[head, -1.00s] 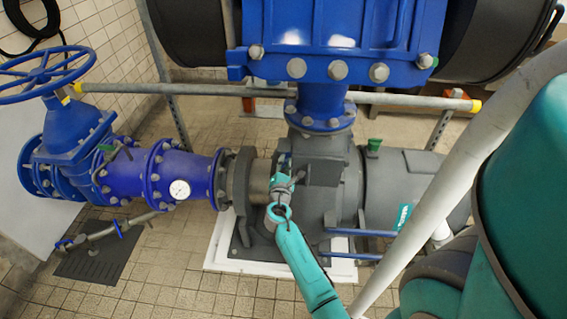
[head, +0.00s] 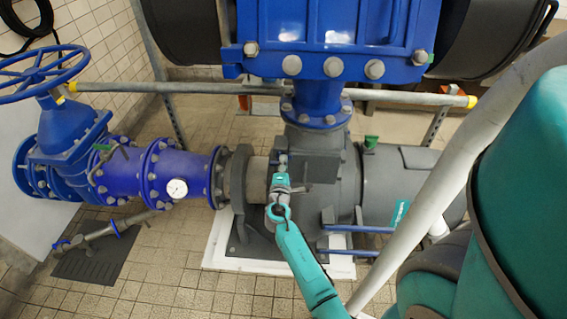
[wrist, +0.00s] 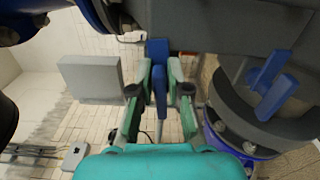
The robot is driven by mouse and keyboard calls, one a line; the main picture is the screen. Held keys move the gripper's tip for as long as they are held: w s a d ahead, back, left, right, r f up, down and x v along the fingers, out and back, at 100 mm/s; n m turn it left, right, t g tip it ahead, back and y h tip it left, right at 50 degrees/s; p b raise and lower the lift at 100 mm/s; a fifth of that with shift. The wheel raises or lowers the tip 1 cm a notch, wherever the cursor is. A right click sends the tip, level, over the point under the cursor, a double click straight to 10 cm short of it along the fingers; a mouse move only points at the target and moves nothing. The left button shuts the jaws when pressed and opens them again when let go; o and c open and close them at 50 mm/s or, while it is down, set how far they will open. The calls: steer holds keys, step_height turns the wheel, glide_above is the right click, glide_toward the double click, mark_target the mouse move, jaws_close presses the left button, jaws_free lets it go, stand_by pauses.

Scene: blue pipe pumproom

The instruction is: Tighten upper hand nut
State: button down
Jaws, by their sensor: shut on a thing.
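A blue hand nut (wrist: 158,78) with a flat wing-like grip hangs from the grey pump housing in the wrist view. My gripper (wrist: 160,88) has its two green fingers on either side of this grip and is shut on it. A second blue hand nut (wrist: 275,85) sits to the right, apart from my fingers. In the head view, my gripper (head: 280,168) is against the grey pump body (head: 335,185), below the blue vertical pipe. The fingers and the wrist largely hide the held nut there.
A blue valve with a handwheel (head: 45,75) and a pressure gauge (head: 177,188) are left of the pump. A grey rail (head: 200,88) crosses behind. Blue bars (head: 345,228) stick out right of my arm.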

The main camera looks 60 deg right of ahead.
steer(key=shift+w+a+f+m, duration=0.15)
steer(key=shift+a+f+m, duration=0.05)
steer(key=shift+f+m, duration=0.2)
steer(key=shift+r, duration=0.1)
steer(key=c, duration=1.2)
jaws_free()
steer(key=shift+w, duration=0.1)
steer(key=shift+r, duration=0.1)
steer(key=shift+a, duration=0.1)
steer(key=v, duration=1.2)
